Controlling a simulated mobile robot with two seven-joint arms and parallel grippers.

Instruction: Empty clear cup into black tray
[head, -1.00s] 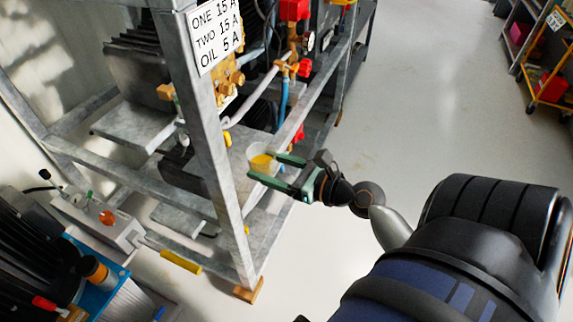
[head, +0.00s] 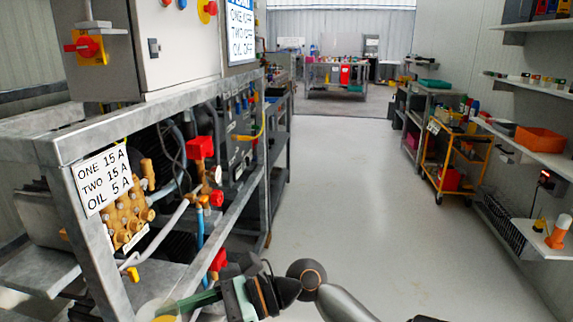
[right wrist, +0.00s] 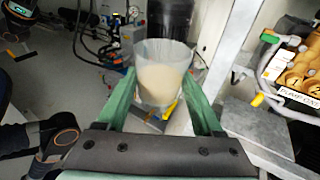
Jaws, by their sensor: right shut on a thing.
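The clear cup (right wrist: 163,78) is between the green fingers of my right gripper (right wrist: 160,92) in the right wrist view. The fingers press on its two sides. The cup looks upright and holds a pale, cloudy liquid. In the head view the cup (head: 156,312) is cut off by the bottom edge, with my right gripper (head: 186,305) beside the pump frame. I cannot make out the black tray in either current view. My left gripper is out of view.
The grey steel pump frame (head: 238,162) with brass pump (head: 127,212), red valves (head: 200,147) and a white sign (head: 103,181) stands close on the left. Open floor (head: 345,185) lies ahead. A yellow trolley (head: 455,160) and shelves line the right.

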